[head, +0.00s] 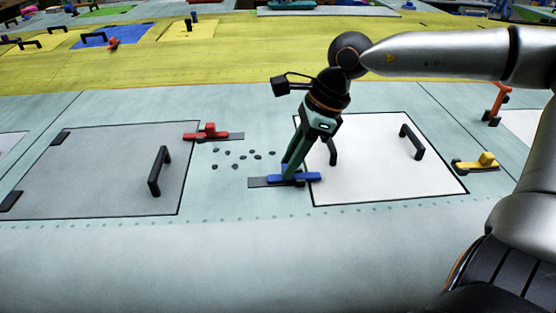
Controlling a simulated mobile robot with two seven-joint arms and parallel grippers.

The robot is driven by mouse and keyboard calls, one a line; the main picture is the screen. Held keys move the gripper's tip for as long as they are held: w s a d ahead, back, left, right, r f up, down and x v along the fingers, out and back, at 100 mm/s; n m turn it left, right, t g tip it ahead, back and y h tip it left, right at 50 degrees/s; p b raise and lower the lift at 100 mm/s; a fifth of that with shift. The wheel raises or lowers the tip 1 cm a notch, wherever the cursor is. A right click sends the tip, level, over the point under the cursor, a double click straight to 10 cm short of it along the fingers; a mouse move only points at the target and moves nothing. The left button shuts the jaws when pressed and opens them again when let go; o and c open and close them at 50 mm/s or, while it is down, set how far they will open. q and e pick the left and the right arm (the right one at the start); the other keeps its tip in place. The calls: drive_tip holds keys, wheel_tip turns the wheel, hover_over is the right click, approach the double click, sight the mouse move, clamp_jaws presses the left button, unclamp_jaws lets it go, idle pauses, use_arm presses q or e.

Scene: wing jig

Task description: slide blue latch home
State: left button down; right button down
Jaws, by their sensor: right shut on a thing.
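The blue latch (308,177) is a flat slider on a dark grey track plate (260,183). It lies at the lower left corner of the white panel (385,165), and its right end overlaps the panel's edge. Bare track shows to its left. My right gripper (289,175) reaches down from above and is shut on the blue latch, towards its left part. The gripped part of the latch is hidden by the fingers. My left gripper is not in view.
A red latch (207,132) sits at the grey panel (95,170) on the left. A yellow latch (480,163) is at the right. Black handles (159,170) stand up from the panels. Several small dark pieces (243,157) lie left of my gripper. The near surface is clear.

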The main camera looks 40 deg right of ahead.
drive_tip(key=shift+d, duration=0.1)
drive_tip(key=c, duration=0.7)
unclamp_jaws()
drive_tip(key=shift+s+d, duration=0.15)
drive_tip(key=shift+c, duration=0.2)
drive_tip(key=shift+o, duration=0.4)
drive_tip(key=shift+r, duration=0.1)
drive_tip(key=v, duration=1.2)
drive_tip(key=shift+r, duration=0.25)
